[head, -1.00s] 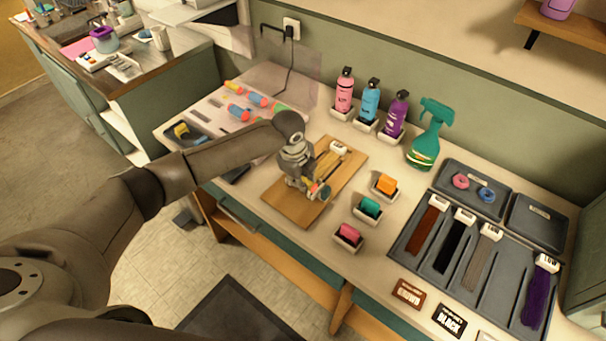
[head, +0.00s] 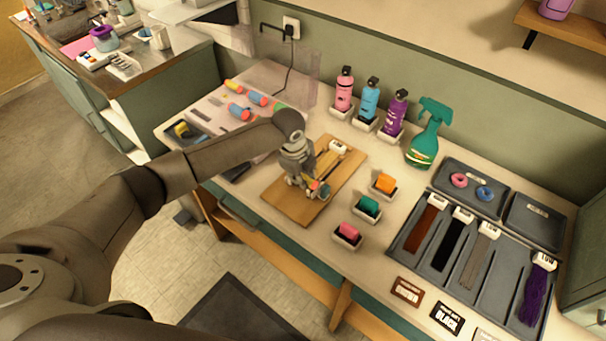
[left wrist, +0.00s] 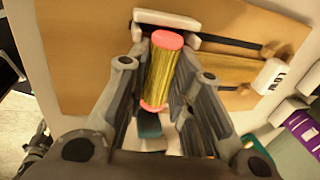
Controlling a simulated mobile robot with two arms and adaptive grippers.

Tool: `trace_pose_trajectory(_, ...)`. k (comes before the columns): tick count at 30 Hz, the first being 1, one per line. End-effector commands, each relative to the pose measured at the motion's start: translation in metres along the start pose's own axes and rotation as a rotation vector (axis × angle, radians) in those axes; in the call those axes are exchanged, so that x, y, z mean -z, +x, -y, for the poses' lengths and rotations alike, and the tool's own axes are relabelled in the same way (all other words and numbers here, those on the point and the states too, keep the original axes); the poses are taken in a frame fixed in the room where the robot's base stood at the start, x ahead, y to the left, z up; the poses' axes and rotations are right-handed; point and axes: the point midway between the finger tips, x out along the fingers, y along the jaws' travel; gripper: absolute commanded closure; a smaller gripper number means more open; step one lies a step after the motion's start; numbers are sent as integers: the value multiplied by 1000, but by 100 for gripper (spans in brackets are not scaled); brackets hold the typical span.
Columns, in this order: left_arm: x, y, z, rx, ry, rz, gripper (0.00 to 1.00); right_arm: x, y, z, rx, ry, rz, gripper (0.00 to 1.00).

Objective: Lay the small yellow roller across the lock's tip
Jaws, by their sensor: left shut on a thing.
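The small yellow roller (left wrist: 161,75) has pink ends and sits between the fingers of my left gripper (left wrist: 165,85) in the left wrist view. In the head view my left gripper (head: 311,190) is low over the near end of the wooden board (head: 284,207), shut on the roller, which is mostly hidden there. The blond lock (head: 324,165) lies along the board beyond the gripper, with a white tag (head: 338,147) at its far end. The lock (left wrist: 237,73) and tag (left wrist: 272,76) also show in the wrist view. Whether the roller touches the lock is unclear. My right gripper is out of view.
Small dishes with orange (head: 384,183), teal (head: 368,206) and pink (head: 348,232) contents stand right of the board. Bottles (head: 370,98) and a green spray bottle (head: 425,140) stand behind. Several coloured rollers (head: 257,98) lie at the back left. A grey tray (head: 418,249) holds other locks.

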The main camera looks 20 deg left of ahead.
Motion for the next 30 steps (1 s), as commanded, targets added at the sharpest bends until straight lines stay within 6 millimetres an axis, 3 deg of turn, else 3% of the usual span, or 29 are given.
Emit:
trace_pose_trajectory(27,-8,5,-2,-2,-3,13,94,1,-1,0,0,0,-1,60)
trace_pose_trajectory(28,-8,5,-2,-2,-3,13,76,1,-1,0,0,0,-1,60)
trace_pose_trajectory(30,-8,5,-2,-2,-4,14,67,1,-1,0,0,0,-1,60)
